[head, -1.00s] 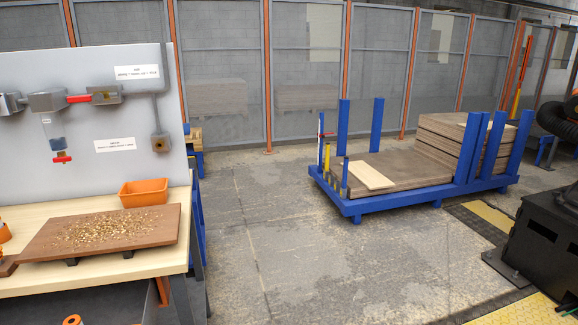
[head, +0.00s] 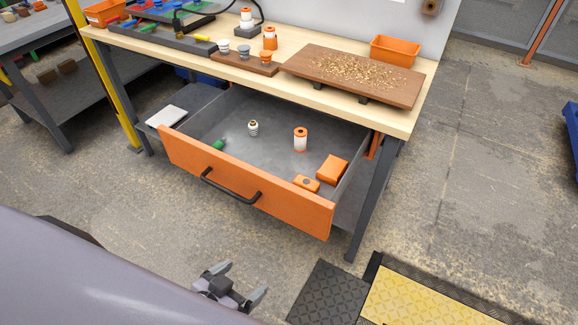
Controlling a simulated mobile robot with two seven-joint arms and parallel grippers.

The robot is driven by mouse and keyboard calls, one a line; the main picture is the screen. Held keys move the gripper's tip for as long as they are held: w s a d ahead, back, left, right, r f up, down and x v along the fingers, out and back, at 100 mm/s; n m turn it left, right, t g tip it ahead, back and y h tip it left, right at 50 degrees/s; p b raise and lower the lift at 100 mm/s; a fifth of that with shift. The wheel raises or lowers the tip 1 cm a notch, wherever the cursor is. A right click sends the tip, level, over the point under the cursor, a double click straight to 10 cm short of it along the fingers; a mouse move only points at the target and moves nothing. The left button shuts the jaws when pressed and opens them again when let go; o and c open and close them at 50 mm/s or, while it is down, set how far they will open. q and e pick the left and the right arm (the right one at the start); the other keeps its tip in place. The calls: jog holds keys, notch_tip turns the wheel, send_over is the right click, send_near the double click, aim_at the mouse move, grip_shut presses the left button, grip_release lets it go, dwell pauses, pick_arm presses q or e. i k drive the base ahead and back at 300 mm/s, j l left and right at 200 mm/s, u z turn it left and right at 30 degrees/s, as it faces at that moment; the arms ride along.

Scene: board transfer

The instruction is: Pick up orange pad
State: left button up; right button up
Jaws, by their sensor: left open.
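An open drawer (head: 205,166) with an orange front and black handle sticks out under the workbench. Inside it at the right lie an orange block (head: 332,169) and a smaller, flat orange piece (head: 306,184) with a dark spot on top. I cannot tell for certain which of the two is the orange pad. My left gripper (head: 245,278) is low in the head view, in front of the drawer and apart from it. Its fingers are spread and empty. My right gripper is not in view.
The drawer also holds a white-and-orange cylinder (head: 300,140), a small bulb-like item (head: 253,128) and a green piece (head: 218,144). On the bench (head: 410,112) stand a chip-covered board (head: 325,66) and an orange bin (head: 396,50). Black and yellow mats lie at lower right.

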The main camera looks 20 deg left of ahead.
aim_at(334, 169)
jog(key=u, duration=0.3)
jog(key=l+u, duration=0.35)
jog(key=i+l+u, duration=0.1)
jog(key=u, duration=0.25)
jog(key=l+u, duration=0.35)
